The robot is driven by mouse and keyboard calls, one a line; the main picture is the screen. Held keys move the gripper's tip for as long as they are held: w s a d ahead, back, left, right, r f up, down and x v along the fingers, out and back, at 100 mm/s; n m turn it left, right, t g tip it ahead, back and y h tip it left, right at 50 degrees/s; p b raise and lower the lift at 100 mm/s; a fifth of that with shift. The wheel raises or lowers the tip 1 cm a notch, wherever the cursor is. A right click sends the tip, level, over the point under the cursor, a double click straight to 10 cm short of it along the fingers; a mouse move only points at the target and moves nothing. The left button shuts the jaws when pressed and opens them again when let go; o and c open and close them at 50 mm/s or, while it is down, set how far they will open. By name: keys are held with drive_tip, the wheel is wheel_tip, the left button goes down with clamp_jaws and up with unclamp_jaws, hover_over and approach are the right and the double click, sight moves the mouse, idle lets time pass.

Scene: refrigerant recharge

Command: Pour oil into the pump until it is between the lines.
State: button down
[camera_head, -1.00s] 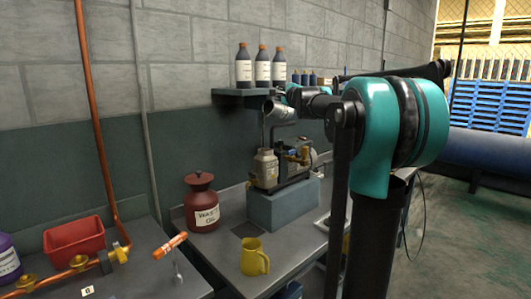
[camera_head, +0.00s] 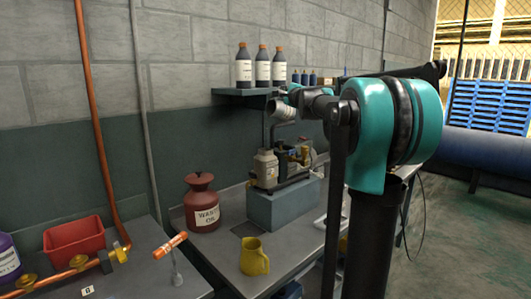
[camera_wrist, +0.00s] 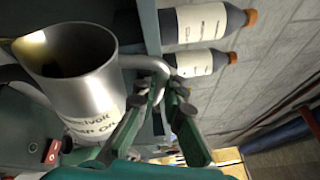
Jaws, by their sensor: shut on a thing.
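A metal oil jug (camera_head: 283,108) is held tilted above the pump (camera_head: 290,163), which sits on a grey block (camera_head: 285,203) on the bench. In the wrist view the jug (camera_wrist: 88,88) has its open mouth at the upper left, with a yellowish patch inside near the lip. My gripper (camera_wrist: 163,98) is shut on the jug's handle. In the head view my gripper is small and mostly hidden by my arm. A dark part with a red switch (camera_wrist: 52,153) shows below the jug in the wrist view. The pump's level lines are too small to read.
Several dark bottles (camera_head: 262,68) stand on a wall shelf (camera_head: 235,92) close behind the jug. A red waste oil can (camera_head: 201,205) and a yellow pitcher (camera_head: 254,258) stand on the bench. A red bin (camera_head: 73,236) and copper pipe (camera_head: 90,125) are at the left.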

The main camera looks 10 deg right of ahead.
drive_tip(key=shift+d, duration=0.1)
drive_tip(key=shift+s+a+f+n+t, duration=0.1)
drive_tip(key=shift+s+a+n+t, duration=0.2)
drive_tip(key=shift+a+n, duration=0.2)
idle(2.5)
drive_tip(key=shift+w+d+r+m+g, duration=0.15)
drive_tip(key=shift+w+d+m+g, duration=0.2)
drive_tip(key=shift+d+m, duration=0.25)
drive_tip(key=shift+w+d+r+m+g, duration=0.1)
drive_tip(key=shift+w+d+m+g, duration=0.25)
drive_tip(key=shift+m, duration=0.35)
drive_tip(key=shift+w+d, duration=0.1)
drive_tip(key=shift+d, duration=0.05)
drive_tip(key=shift+w+d+m+g, duration=0.15)
drive_tip(key=shift+d+m+g, duration=0.1)
drive_tip(key=shift+m, duration=0.35)
drive_tip(key=shift+w+d+m+g, duration=0.15)
drive_tip(key=shift+m+g, duration=0.1)
drive_tip(key=shift+m, duration=0.35)
drive_tip(key=shift+d+m, duration=0.15)
drive_tip(key=shift+m, duration=0.15)
